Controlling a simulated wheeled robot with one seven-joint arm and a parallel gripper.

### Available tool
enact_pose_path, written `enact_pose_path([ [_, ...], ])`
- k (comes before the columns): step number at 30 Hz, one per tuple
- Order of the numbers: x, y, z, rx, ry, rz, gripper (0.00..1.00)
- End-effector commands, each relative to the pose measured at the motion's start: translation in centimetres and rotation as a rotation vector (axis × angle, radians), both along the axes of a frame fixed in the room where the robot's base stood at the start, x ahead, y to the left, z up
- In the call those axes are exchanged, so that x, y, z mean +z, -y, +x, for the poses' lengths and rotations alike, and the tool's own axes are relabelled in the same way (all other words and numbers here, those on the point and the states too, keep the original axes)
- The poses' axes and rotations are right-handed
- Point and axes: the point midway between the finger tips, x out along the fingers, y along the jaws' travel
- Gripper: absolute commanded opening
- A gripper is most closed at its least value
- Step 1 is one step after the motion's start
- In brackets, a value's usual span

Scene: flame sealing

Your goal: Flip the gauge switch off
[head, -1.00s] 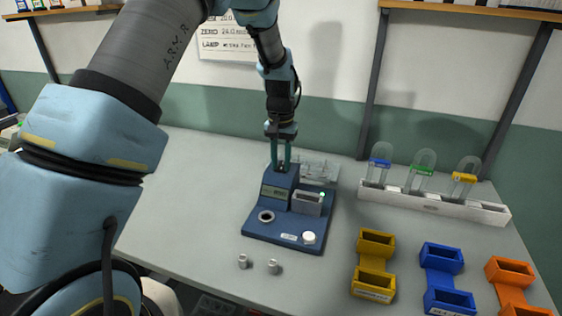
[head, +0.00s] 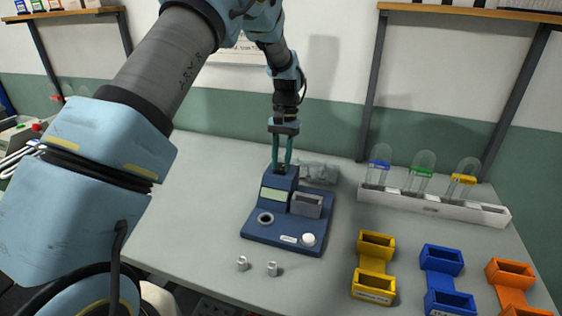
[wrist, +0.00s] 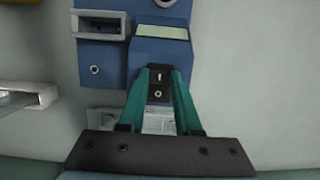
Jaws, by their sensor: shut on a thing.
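The blue gauge (head: 285,233) stands on the bench, with a pale, blank display (head: 274,194) on its raised housing and no lit lamp. The same gauge shows at the top of the wrist view (wrist: 150,50). The small black gauge switch (wrist: 158,83) with a white mark sits on the housing's back part. My gripper (head: 282,167) reaches down from above behind the housing. In the wrist view my gripper's (wrist: 160,75) teal fingers converge on both sides of the switch and are shut on it.
Yellow (head: 374,265), blue (head: 442,280) and orange (head: 512,287) holders stand at the right. A white rack (head: 435,205) with three clear, colour-banded pieces is behind them. The bench's left side is clear.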

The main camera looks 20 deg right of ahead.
Motion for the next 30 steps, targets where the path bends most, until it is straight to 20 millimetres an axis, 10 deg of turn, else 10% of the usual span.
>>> enact_pose_path([
  [1, 0.1, 0.0, 0.0, 0.0, 0.001, -0.001, 0.0],
  [2, 0.1, 0.0, 0.0, 0.0, 0.001, -0.001, 0.34],
  [9, 0.0, 0.0, 0.0, 0.0, 0.001, -0.001, 0.61],
  [20, 0.5, 0.1, 0.1, 0.0, 0.001, -0.001, 0.62],
  [30, 6.1, 1.3, 1.3, 0.0, 0.004, -0.005, 0.62],
])
